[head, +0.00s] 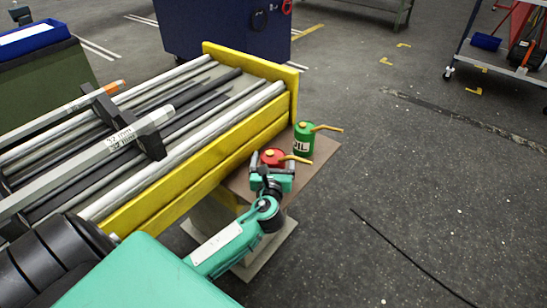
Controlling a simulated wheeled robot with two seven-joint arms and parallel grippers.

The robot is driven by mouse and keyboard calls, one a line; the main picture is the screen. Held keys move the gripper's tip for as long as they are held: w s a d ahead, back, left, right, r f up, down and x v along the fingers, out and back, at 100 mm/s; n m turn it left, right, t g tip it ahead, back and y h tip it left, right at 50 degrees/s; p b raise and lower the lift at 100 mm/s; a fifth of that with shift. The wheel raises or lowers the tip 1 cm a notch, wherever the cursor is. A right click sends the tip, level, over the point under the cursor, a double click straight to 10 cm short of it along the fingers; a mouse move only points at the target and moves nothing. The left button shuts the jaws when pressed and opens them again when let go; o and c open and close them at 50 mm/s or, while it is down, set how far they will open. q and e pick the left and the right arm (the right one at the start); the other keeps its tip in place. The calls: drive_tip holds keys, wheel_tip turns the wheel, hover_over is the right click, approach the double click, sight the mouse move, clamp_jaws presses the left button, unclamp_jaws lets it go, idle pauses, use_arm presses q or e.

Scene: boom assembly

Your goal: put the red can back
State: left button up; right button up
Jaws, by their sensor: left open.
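The red can (273,157), with a yellow spout pointing right, is by the near end of a small brown table (320,153). A green can (304,140) marked OIL, also with a yellow spout, stands upright just behind it to the right. My left gripper (272,164) is open, with its fingers on either side of the red can. The gripper body hides the can's lower part, so I cannot tell whether the fingers touch it or how it rests. My right gripper is not in view.
A yellow-sided rack (245,143) with long metal bars stands close along the table's left side. A dark blue cabinet (215,25) is behind, and a cart (495,60) is at the top right. A thin black cable (400,250) lies on the otherwise open floor to the right.

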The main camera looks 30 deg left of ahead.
use_arm(q)
drive_tip(key=v, duration=0.9)
drive_tip(key=shift+s+d+r, duration=0.1)
drive_tip(key=shift+s+d, duration=0.1)
drive_tip(key=shift+s, duration=0.1)
drive_tip(key=shift+s+d, duration=0.25)
drive_tip(key=shift+s, duration=0.2)
